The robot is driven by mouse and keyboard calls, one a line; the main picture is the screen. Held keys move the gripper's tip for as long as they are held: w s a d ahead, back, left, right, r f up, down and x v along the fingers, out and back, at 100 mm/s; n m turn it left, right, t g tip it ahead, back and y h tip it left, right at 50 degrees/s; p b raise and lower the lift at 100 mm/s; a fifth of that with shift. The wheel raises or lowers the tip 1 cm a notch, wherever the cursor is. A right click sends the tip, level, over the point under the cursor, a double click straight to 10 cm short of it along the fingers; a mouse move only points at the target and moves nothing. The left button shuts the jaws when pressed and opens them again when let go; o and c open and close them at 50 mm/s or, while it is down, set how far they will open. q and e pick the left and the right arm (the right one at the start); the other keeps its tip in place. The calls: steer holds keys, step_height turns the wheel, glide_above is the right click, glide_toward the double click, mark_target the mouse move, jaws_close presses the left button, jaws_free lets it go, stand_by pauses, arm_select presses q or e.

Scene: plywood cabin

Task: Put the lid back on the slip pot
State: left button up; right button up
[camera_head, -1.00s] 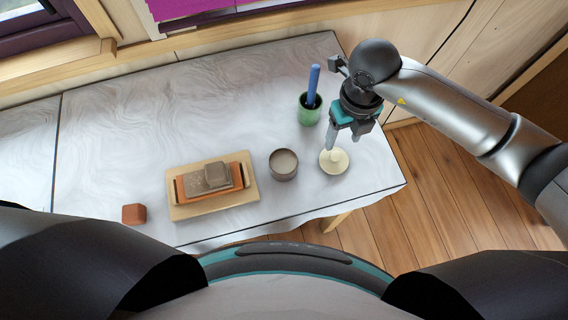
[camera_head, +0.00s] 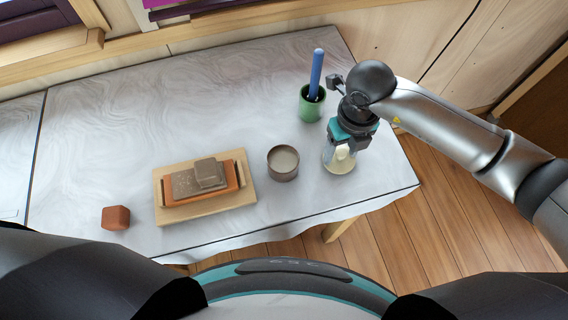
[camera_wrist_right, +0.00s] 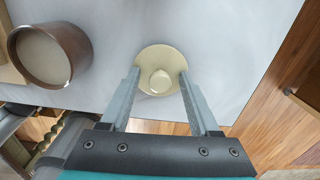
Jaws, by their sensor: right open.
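The slip pot (camera_head: 283,163) is a brown round pot with greyish slip inside, open at the top, standing on the table. It also shows at the upper left of the right wrist view (camera_wrist_right: 48,55). The cream lid (camera_head: 340,162) lies flat on the table to the right of the pot, its round knob facing up. My right gripper (camera_wrist_right: 159,74) is open, pointing down over the lid, with one finger on each side of the knob and a gap to it. The lid (camera_wrist_right: 160,56) is partly covered by the gripper in the head view. My left gripper is not in view.
A green cup (camera_head: 312,105) with a blue-handled tool stands behind the lid. A wooden tray (camera_head: 165,211) with an orange piece and grey blocks lies left of the pot. A reddish block (camera_head: 116,217) sits at the front left. The table's right edge is close to the lid.

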steer(key=shift+s+f, duration=0.25)
steer(key=shift+f, duration=0.15)
steer(key=c, duration=0.5)
steer(key=shift+r, duration=0.25)
steer(key=shift+w+r+p, duration=0.1)
steer(key=shift+r+p, duration=0.2)
steer(key=shift+p, duration=0.2)
jaws_close()
step_height(320, 180, up, 5)
steer(key=p, duration=0.4)
steer(key=shift+w+r, duration=0.15)
